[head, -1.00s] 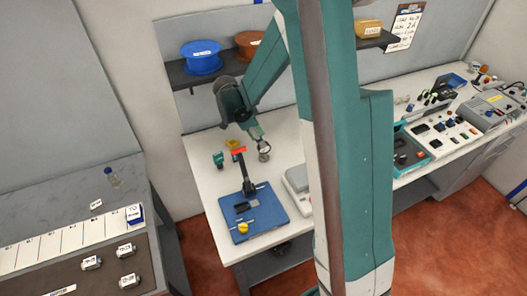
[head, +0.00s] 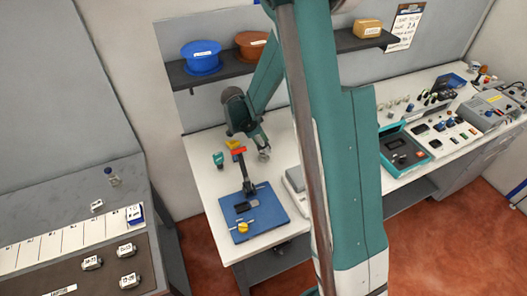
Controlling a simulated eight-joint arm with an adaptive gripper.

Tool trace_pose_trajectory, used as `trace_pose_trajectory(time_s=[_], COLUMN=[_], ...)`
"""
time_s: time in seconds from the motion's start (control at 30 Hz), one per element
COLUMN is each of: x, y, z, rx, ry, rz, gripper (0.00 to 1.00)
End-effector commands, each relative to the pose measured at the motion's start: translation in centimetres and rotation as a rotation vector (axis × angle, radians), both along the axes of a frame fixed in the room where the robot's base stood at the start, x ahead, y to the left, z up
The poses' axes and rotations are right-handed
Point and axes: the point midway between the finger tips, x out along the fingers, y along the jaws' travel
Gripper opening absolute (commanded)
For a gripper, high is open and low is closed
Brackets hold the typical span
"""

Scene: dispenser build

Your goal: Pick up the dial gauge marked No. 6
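My gripper (head: 263,153) hangs low over the white bench, right of the black upright of the blue base. A small round greyish shape shows at its tip; I cannot tell whether it is a dial gauge or part of the fingers. Whether the fingers are open or shut is too small to see. No marking "No. 6" can be read. A small teal item (head: 218,158) and a yellow item (head: 233,144) stand on the bench left of my gripper. My arm hides part of the bench.
A blue base (head: 262,222) with a black upright (head: 245,172) stands at the bench front. A pale device (head: 294,181) is partly behind my arm. A shelf (head: 225,75) with a blue spool (head: 203,57) hangs above. A teal-edged case (head: 405,150) lies right.

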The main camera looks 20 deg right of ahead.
Motion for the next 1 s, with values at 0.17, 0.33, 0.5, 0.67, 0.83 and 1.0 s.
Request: trace_pose_trajectory(time_s=[0.17, 0.33, 0.5, 0.67, 0.83, 1.0], x=[0.02, 0.02, 0.03, 0.03, 0.03, 0.03], y=[0.00, 0.01, 0.01, 0.01, 0.01, 0.01], z=[0.01, 0.02, 0.02, 0.02, 0.03, 0.06], rx=[0.000, 0.000, 0.000, 0.000, 0.000, 0.000], ry=[0.000, 0.000, 0.000, 0.000, 0.000, 0.000], rz=[0.000, 0.000, 0.000, 0.000, 0.000, 0.000], gripper=[0.32, 0.32, 0.28, 0.07, 0.00, 0.00])
